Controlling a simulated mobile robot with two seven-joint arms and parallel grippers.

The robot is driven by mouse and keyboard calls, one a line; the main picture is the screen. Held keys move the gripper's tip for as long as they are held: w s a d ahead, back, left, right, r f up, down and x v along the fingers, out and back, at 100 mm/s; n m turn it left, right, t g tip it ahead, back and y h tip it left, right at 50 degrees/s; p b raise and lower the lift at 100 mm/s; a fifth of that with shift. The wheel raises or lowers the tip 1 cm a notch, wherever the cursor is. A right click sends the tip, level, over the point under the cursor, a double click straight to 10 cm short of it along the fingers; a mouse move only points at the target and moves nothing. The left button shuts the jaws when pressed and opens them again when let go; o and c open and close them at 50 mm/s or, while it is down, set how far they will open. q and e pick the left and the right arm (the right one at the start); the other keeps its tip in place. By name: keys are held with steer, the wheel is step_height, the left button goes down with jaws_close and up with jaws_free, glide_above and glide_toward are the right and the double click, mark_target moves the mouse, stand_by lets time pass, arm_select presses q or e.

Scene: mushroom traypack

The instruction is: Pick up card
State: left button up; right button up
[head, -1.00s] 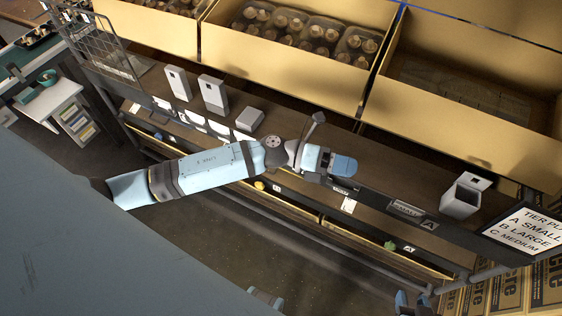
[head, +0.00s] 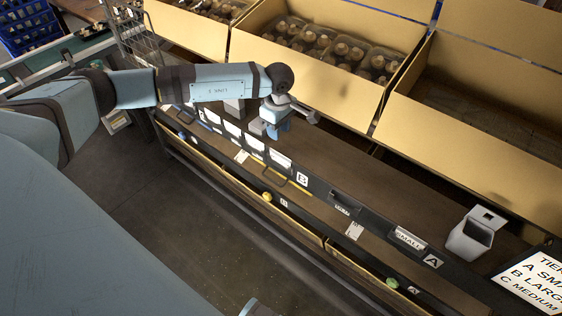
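Several white cards stand in a row along the dark front rail of the shelf, among them one card (head: 255,143) and another card (head: 280,161) close to the "B" sign. A card reading "SMALL" (head: 409,238) sits in a holder beside the "A" sign. My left gripper (head: 278,130) points down over the shelf, just behind the row of white cards. Its fingers are small and partly hidden, so their opening is unclear, and I see no card in them.
A grey open container (head: 470,237) stands at the right, near a tier sign (head: 540,285). Small grey blocks lie behind my gripper. The shelf between "B" and the grey container is mostly clear.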

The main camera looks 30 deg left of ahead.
arm_select(q)
glide_above(280, 154)
step_height(280, 154, down, 6)
step_height(280, 154, down, 5)
steer(key=shift+d+r+p, duration=0.1)
steer(key=shift+p, duration=0.35)
steer(key=shift+c, duration=0.5)
jaws_close()
